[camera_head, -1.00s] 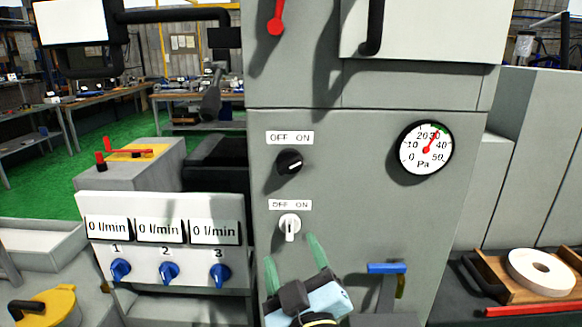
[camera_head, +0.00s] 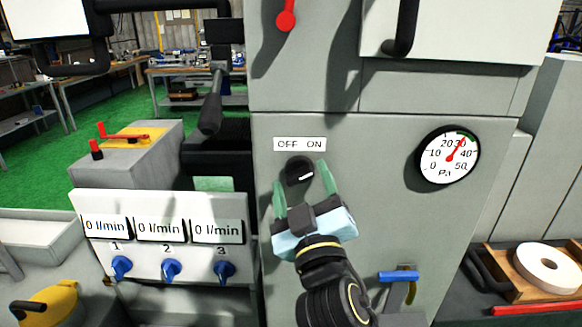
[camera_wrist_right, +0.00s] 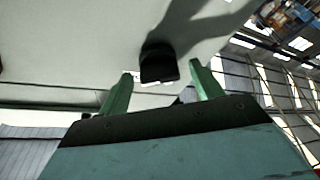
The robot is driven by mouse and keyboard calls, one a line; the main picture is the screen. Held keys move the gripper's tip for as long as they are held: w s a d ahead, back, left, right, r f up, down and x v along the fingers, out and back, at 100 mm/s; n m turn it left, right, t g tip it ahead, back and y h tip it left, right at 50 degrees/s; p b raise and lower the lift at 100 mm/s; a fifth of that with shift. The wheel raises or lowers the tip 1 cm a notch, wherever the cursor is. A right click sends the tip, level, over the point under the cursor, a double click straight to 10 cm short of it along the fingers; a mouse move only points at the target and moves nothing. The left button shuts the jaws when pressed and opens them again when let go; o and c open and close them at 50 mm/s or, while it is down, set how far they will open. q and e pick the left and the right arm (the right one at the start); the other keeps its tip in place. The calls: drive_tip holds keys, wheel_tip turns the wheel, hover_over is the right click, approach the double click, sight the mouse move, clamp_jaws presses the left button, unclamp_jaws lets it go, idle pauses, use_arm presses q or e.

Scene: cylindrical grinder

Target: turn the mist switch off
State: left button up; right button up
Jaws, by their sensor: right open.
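A round black knob (camera_head: 299,167) sits on the grey machine front under an "OFF ON" label (camera_head: 300,144). Its white mark lies toward the right, the ON side. My right gripper (camera_head: 301,175) is open, its two green fingers on either side of the knob in the head view. In the right wrist view the knob (camera_wrist_right: 159,64) shows beyond and between the open fingertips (camera_wrist_right: 157,78); contact cannot be told. The lower white switch is hidden behind my gripper and arm. Neither switch is named mist. My left gripper is out of view.
A round pressure gauge (camera_head: 449,157) is to the right. A panel with several blue knobs (camera_head: 171,270) and "0 l/min" displays (camera_head: 160,229) stands at left. A blue-handled valve (camera_head: 398,277) is at lower right. A red lever (camera_head: 286,18) hangs above.

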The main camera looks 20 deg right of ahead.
drive_tip(key=shift+w+r, duration=0.15)
drive_tip(key=shift+w, duration=0.15)
drive_tip(key=shift+s, duration=0.1)
drive_tip(key=shift+c, duration=0.4)
drive_tip(key=c, duration=0.9)
drive_tip(key=shift+o, duration=0.2)
drive_tip(key=n+y+p, duration=0.1)
drive_tip(key=n+p, duration=0.1)
drive_tip(key=p, duration=0.1)
drive_tip(key=n+g+y+p, duration=0.1)
drive_tip(key=n+p, duration=0.1)
drive_tip(key=p, duration=0.1)
drive_tip(key=n+y+p, duration=0.1)
drive_tip(key=n+p, duration=0.2)
drive_tip(key=shift+d+r, duration=0.15)
drive_tip(key=shift+r, duration=0.25)
drive_tip(key=shift+n+g+p, duration=0.45)
drive_tip(key=shift+n+g, duration=0.05)
drive_tip(key=shift+n, duration=0.6)
drive_tip(key=shift+f+n+g+y, duration=0.15)
drive_tip(key=shift+n+g, duration=0.35)
drive_tip(key=shift+n, duration=0.6)
drive_tip(key=shift+r+n+g+y, duration=0.1)
drive_tip(key=shift+n+g+y, duration=0.3)
drive_tip(key=shift+n, duration=0.7)
drive_tip(key=shift+f, duration=0.1)
